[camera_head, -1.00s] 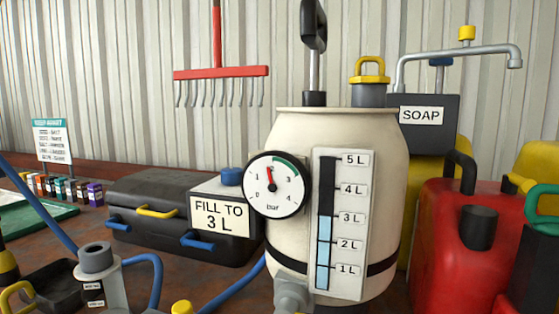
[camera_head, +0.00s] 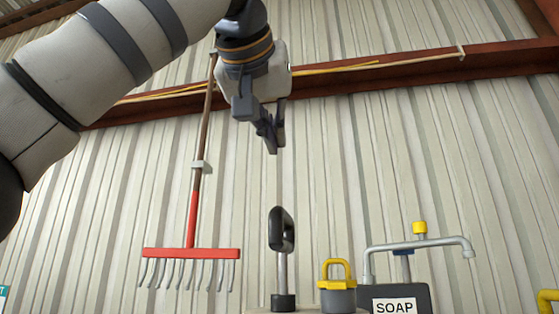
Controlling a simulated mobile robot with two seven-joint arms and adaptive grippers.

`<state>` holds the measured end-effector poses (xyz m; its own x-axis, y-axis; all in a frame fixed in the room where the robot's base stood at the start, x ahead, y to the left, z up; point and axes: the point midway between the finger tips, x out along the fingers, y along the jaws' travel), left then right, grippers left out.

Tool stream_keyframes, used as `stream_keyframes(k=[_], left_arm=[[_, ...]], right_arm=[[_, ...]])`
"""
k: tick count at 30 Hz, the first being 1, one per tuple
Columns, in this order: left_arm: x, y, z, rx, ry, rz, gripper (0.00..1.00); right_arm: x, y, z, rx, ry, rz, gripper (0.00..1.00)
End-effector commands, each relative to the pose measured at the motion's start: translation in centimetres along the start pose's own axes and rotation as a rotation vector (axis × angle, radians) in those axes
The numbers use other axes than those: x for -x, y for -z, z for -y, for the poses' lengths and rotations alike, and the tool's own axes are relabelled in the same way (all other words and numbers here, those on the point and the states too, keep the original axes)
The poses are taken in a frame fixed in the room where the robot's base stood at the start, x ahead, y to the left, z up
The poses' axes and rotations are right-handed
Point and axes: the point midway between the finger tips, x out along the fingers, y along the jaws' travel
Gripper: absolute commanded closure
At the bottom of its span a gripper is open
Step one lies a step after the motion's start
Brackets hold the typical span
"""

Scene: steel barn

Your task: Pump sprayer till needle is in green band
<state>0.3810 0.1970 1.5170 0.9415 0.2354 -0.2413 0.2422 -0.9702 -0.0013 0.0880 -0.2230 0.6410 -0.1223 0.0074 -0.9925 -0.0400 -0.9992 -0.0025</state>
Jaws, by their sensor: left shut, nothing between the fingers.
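The sprayer shows only at its top, at the bottom edge of the head view. Its black pump handle (camera_head: 281,229) stands on a metal rod (camera_head: 283,272) that rises from a black collar (camera_head: 283,302). My left gripper (camera_head: 272,148) hangs above the handle, pointing down and apart from it, with its fingers shut and empty. The yellow-looped cap (camera_head: 338,272) stands right of the rod. The gauge with its needle and the level strip are below the view. My right gripper is not in view.
A red rake (camera_head: 191,253) hangs on the corrugated wall (camera_head: 420,160) at left. A rust-coloured beam (camera_head: 400,80) crosses above. The space around my left gripper looks clear.

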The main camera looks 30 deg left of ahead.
Motion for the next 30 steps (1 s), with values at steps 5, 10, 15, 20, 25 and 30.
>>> stream_keyframes(k=[5, 10, 15, 20, 25, 30], left_arm=[[-4.1, -0.2, 0.0, 0.002, 0.001, 0.005, 1.0], [-7.8, -0.1, 0.0, 0.002, 0.001, 0.004, 1.0], [-9.0, -1.7, 0.1, -0.002, -0.001, 0.001, 1.0], [-9.3, -3.4, 0.1, -0.001, -0.001, 0.002, 1.0], [-9.5, -4.0, 0.0, 0.0, -0.001, 0.0, 1.0], [-9.5, -4.0, 0.0, 0.001, -0.001, 0.0, 1.0]], right_arm=[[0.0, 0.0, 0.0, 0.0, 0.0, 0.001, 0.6], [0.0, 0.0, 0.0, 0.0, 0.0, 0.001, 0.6], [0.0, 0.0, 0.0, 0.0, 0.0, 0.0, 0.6], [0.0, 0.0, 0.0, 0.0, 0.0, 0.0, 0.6], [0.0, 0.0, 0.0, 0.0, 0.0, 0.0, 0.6], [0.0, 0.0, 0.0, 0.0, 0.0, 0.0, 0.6]])
